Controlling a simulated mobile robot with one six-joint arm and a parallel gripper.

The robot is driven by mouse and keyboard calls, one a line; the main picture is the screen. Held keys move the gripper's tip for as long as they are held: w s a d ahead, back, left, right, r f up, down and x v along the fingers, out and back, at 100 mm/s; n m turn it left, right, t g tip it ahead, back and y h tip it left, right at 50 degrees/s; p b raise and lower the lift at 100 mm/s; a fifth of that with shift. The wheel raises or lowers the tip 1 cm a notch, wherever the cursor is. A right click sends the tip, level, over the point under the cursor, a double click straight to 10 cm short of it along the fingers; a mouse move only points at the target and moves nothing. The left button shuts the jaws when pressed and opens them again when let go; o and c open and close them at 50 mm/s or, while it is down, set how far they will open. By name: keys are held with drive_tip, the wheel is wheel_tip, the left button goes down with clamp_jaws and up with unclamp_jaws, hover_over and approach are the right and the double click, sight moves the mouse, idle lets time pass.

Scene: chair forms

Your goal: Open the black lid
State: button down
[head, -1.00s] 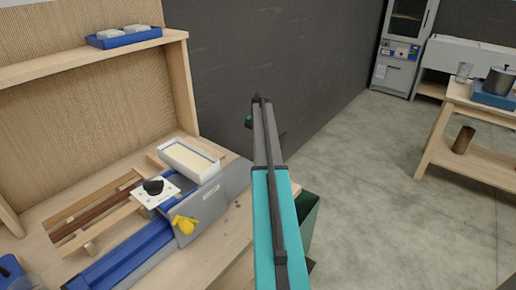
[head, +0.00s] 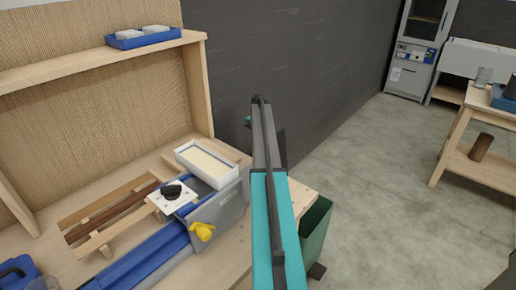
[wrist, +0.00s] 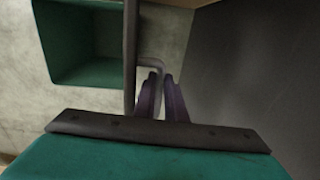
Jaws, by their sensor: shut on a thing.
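The green bin (head: 316,232) stands on the floor beyond the bench end, partly hidden by my arm. In the wrist view its open top and green inside (wrist: 88,45) show at the left. A dark upright bar beside its right edge looks like the black lid (wrist: 131,55) seen edge-on, standing up. A bent grey handle (wrist: 152,64) juts from it to the right. The dark purplish fingers of my gripper (wrist: 161,92) close around this handle; the exact contact is small and blurred. In the head view my arm hides the lid and fingertips.
The wooden bench (head: 120,230) with a blue device and a white tray (head: 206,165) is at the left. A dark wall (head: 300,60) stands behind. Grey floor (head: 400,180) is clear at the right, up to a wooden table (head: 468,150).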

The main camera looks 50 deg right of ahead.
drive_tip(key=shift+s+f, duration=0.1)
drive_tip(key=shift+f, duration=0.25)
drive_tip(key=c, duration=1.9)
unclamp_jaws()
drive_tip(key=shift+d, duration=0.1)
drive_tip(key=shift+c, duration=0.2)
drive_tip(key=shift+o, duration=0.6)
drive_tip(key=shift+d+f, duration=0.1)
drive_tip(key=shift+f, duration=0.1)
drive_tip(key=shift+r, duration=0.3)
wheel_tip(320, 180, up, 14)
drive_tip(key=p, duration=0.2)
drive_tip(key=shift+s, duration=0.45)
drive_tip(key=shift+f, duration=0.15)
